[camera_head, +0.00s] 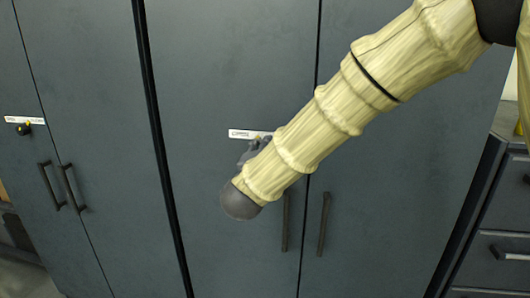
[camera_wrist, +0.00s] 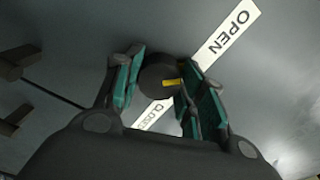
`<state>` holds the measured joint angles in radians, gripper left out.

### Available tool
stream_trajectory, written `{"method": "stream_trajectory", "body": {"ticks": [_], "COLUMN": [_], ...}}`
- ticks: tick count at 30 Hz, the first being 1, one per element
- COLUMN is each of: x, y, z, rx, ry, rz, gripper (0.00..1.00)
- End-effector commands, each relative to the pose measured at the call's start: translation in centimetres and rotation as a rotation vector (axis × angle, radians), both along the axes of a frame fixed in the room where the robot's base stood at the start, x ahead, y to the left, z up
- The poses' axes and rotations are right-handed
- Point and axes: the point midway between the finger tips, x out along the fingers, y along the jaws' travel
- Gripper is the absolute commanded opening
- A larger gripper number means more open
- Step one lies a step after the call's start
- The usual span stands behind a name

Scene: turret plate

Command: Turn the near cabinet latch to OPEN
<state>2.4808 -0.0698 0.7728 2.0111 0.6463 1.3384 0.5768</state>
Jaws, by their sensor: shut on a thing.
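The near cabinet latch (camera_wrist: 156,76) is a round dark knob with a yellow pointer mark, seen in the wrist view. My gripper (camera_wrist: 160,66) is shut on the knob, with one teal-padded finger on each side. The yellow mark points to the right in the wrist view, toward the right finger. A white label strip (camera_wrist: 212,58) runs behind the knob, with OPEN at the upper right and CLOSED, partly hidden, at the lower left. In the head view, my gripper (camera_head: 248,150) covers most of the latch below its label (camera_head: 242,133).
The near cabinet (camera_head: 225,60) has two dark vertical handles (camera_head: 323,225) below the latch. Another cabinet at the left has its own latch (camera_head: 24,129) and handles (camera_head: 60,187). A drawer unit (camera_head: 505,215) stands at the right.

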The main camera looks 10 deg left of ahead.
Motion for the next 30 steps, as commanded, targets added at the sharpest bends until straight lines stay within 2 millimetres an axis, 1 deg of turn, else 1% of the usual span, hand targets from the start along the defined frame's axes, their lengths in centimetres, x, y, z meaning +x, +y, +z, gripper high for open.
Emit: {"method": "stream_trajectory", "body": {"ticks": [1, 4, 13, 17, 20, 23, 30], "x": [0.0, 0.0, 0.0, -0.6, -1.7, -3.3, -7.7], "y": [0.0, 0.0, 0.0, 0.1, 0.1, 0.0, 0.1], "z": [0.0, 0.0, 0.0, 0.0, 0.0, 0.0, 0.0], "rx": [0.0, 0.0, 0.0, 0.0, -0.001, -0.002, 0.0], "ry": [0.0, 0.0, 0.0, 0.001, 0.001, 0.002, 0.002], "rz": [0.001, 0.001, 0.001, 0.002, 0.002, 0.003, 0.003], "gripper": [0.43, 0.62, 0.62, 0.62, 0.62, 0.62, 0.62]}}
